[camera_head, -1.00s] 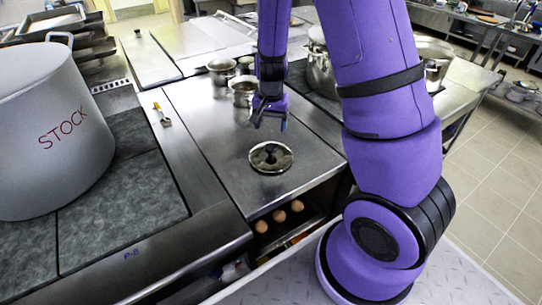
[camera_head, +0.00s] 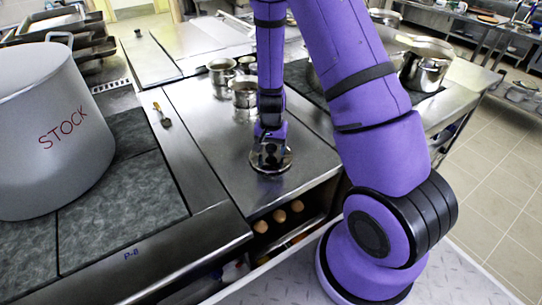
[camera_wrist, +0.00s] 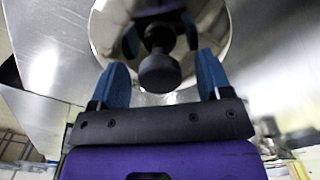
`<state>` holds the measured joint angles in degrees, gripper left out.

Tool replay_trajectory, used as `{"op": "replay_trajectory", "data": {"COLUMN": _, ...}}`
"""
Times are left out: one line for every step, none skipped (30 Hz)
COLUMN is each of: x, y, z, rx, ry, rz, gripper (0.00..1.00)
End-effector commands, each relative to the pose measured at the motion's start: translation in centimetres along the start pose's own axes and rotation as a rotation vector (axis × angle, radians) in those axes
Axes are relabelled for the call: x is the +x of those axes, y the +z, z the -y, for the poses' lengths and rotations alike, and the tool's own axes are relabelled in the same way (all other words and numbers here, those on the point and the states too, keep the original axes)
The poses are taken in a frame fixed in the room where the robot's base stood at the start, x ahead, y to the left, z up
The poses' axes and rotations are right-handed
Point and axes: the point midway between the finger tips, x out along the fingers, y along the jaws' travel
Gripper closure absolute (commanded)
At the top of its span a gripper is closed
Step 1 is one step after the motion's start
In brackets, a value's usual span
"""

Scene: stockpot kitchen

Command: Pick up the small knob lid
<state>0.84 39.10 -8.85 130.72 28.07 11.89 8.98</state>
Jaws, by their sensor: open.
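The small lid (camera_head: 284,166) is a round, shiny metal disc lying on the steel counter, mostly hidden under my gripper in the head view. In the wrist view the lid (camera_wrist: 108,30) fills the upper middle, and its dark knob (camera_wrist: 158,70) stands out toward the camera. My gripper (camera_wrist: 160,78) is open. Its two blue fingers stand left and right of the knob, with a visible gap on each side. In the head view my gripper (camera_head: 270,152) points down right over the lid. Whether the fingers touch the lid is hidden.
Two small metal pots (camera_head: 244,92) stand behind my gripper on the counter (camera_head: 205,130). A large stockpot (camera_head: 45,130) stands at the left, with a small brush-like tool (camera_head: 162,115) nearby. Several eggs (camera_head: 279,215) sit in the shelf below the counter's front edge.

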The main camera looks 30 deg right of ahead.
Motion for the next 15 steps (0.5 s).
{"op": "replay_trajectory", "data": {"x": 0.10, "y": 0.00, "z": 0.00, "rx": 0.000, "ry": 0.000, "rz": 0.000, "gripper": 0.29}}
{"op": "replay_trajectory", "data": {"x": 0.12, "y": 0.00, "z": 0.00, "rx": 0.000, "ry": 0.000, "rz": 0.000, "gripper": 0.29}}
{"op": "replay_trajectory", "data": {"x": 0.11, "y": 0.00, "z": 0.01, "rx": 0.000, "ry": 0.000, "rz": 0.000, "gripper": 0.29}}
{"op": "replay_trajectory", "data": {"x": 0.10, "y": 0.00, "z": 0.01, "rx": -0.001, "ry": 0.000, "rz": 0.000, "gripper": 0.29}}
{"op": "replay_trajectory", "data": {"x": 0.09, "y": 0.00, "z": 0.01, "rx": -0.001, "ry": 0.000, "rz": 0.000, "gripper": 0.29}}
{"op": "replay_trajectory", "data": {"x": 0.09, "y": 0.00, "z": 0.01, "rx": -0.001, "ry": 0.000, "rz": 0.000, "gripper": 0.29}}
{"op": "replay_trajectory", "data": {"x": 0.09, "y": 0.00, "z": 0.01, "rx": -0.001, "ry": 0.000, "rz": 0.000, "gripper": 0.31}}
{"op": "replay_trajectory", "data": {"x": 0.08, "y": -0.01, "z": 0.01, "rx": 0.000, "ry": 0.000, "rz": 0.000, "gripper": 0.38}}
{"op": "replay_trajectory", "data": {"x": 0.08, "y": -0.01, "z": 0.01, "rx": -0.001, "ry": 0.000, "rz": 0.000, "gripper": 0.47}}
{"op": "replay_trajectory", "data": {"x": 0.08, "y": -0.01, "z": 0.01, "rx": -0.001, "ry": 0.000, "rz": 0.000, "gripper": 0.54}}
{"op": "replay_trajectory", "data": {"x": 0.07, "y": -0.01, "z": 0.01, "rx": -0.001, "ry": 0.000, "rz": 0.000, "gripper": 0.61}}
{"op": "replay_trajectory", "data": {"x": 0.07, "y": -0.01, "z": 0.01, "rx": -0.001, "ry": 0.000, "rz": 0.000, "gripper": 0.70}}
{"op": "replay_trajectory", "data": {"x": 0.07, "y": -0.01, "z": 0.01, "rx": -0.001, "ry": 0.000, "rz": 0.000, "gripper": 0.77}}
{"op": "replay_trajectory", "data": {"x": 0.07, "y": -0.01, "z": 0.01, "rx": -0.001, "ry": 0.000, "rz": 0.000, "gripper": 0.84}}
{"op": "replay_trajectory", "data": {"x": 0.07, "y": -0.01, "z": 0.01, "rx": -0.001, "ry": 0.000, "rz": 0.000, "gripper": 0.85}}
